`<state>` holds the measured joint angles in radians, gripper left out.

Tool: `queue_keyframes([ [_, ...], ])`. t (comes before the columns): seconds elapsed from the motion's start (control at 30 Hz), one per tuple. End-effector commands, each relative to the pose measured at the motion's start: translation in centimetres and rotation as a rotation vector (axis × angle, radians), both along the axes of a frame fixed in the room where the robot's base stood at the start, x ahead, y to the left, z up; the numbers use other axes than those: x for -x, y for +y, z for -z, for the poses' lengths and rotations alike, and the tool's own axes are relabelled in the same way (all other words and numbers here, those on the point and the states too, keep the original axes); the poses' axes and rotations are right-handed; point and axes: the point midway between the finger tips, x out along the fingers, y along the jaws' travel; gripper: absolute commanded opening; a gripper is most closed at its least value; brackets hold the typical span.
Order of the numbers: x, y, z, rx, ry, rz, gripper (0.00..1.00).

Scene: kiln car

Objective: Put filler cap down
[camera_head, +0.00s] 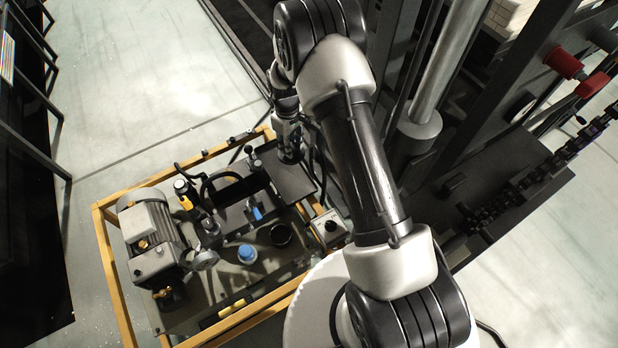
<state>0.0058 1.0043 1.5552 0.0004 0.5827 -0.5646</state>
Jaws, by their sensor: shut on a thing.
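My gripper (290,150) is at the end of my arm, over a dark flat plate (290,182) at the back right of a yellow-framed hydraulic unit. It is shut on the filler cap, which is mostly hidden by the fingers and dark against the plate. I cannot tell whether the cap touches the plate. A round black opening or ring (281,235) is on the unit's top, nearer to me than my gripper. A blue round piece (247,253) stands to its left.
The yellow frame (107,250) surrounds a grey motor (150,235), hoses and valves with upright handles (185,190). A small box with a knob (329,228) is at the right. Dark machinery with red knobs (565,63) stands farther right. Pale floor is open at the left.

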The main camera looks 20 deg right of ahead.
Motion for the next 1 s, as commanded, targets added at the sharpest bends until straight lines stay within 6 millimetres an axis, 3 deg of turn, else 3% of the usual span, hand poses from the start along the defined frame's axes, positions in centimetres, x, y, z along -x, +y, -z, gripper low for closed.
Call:
queue_keyframes([
  [0.17,-0.1,0.4,2.3,0.0,0.004,-0.035,0.04],
  [0.6,0.0,0.3,13.6,0.0,0.002,-0.031,0.04],
  [1.0,-0.1,0.3,17.5,0.0,0.0,-0.031,0.04],
])
